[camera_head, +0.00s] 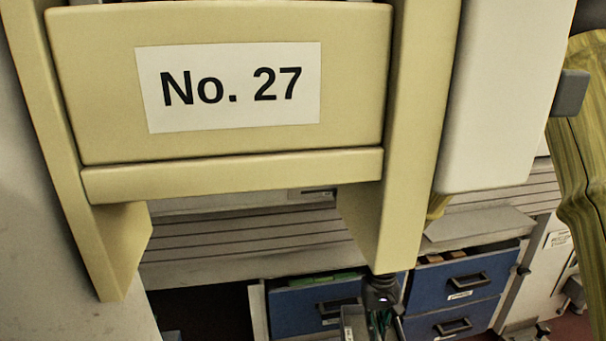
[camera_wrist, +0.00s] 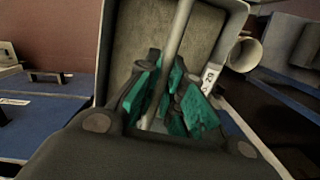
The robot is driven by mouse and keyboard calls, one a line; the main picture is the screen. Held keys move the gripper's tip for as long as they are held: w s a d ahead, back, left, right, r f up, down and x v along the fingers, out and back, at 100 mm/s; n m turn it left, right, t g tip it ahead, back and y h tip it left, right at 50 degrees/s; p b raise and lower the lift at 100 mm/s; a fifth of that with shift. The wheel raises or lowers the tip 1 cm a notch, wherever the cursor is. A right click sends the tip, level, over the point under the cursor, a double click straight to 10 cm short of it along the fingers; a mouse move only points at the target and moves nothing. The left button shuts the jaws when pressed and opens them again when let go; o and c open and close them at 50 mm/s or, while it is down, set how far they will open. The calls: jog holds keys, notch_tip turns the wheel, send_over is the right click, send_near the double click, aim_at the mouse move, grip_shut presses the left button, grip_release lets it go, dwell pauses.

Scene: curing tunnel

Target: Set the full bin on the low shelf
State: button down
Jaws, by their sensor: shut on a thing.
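My gripper (camera_wrist: 165,98), with teal finger pads, is shut in the wrist view around a pale grey bar. The bar runs across the open grey bin (camera_wrist: 133,40) like a handle. A small white tag with dark figures shows at the bin's right side. In the head view my gripper (camera_head: 381,322) is at the bottom edge, and part of the grey bin (camera_head: 354,323) shows beside it. The bin's contents cannot be made out. I cannot identify the low shelf with certainty; a dark open bay shows at the lower left of the head view.
A large cream frame with a "No. 27" sign (camera_head: 228,86) fills the upper head view. Blue drawers (camera_head: 455,283) stand in a cabinet below, with a grey slatted surface (camera_head: 250,232) above. A yellow-green curtain (camera_head: 585,150) hangs at right. A pale tube (camera_wrist: 245,53) shows in the wrist view.

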jog(key=shift+s+r+p, duration=0.25)
jog(key=shift+r+p, duration=1.4)
jog(key=shift+p, duration=0.95)
jog(key=shift+s+r+p, duration=0.25)
jog(key=shift+r+p, duration=1.4)
jog(key=shift+p, duration=0.95)
jog(key=shift+s+r+p, duration=0.25)
jog(key=shift+r+p, duration=1.4)
jog(key=shift+p, duration=0.95)
jog(key=r+p, duration=0.2)
jog(key=p, duration=0.1)
jog(key=s+r+p, duration=0.1)
jog(key=p, duration=0.2)
jog(key=shift+a+r, duration=0.15)
jog(key=shift+r, duration=0.2)
jog(key=shift+p, duration=0.3)
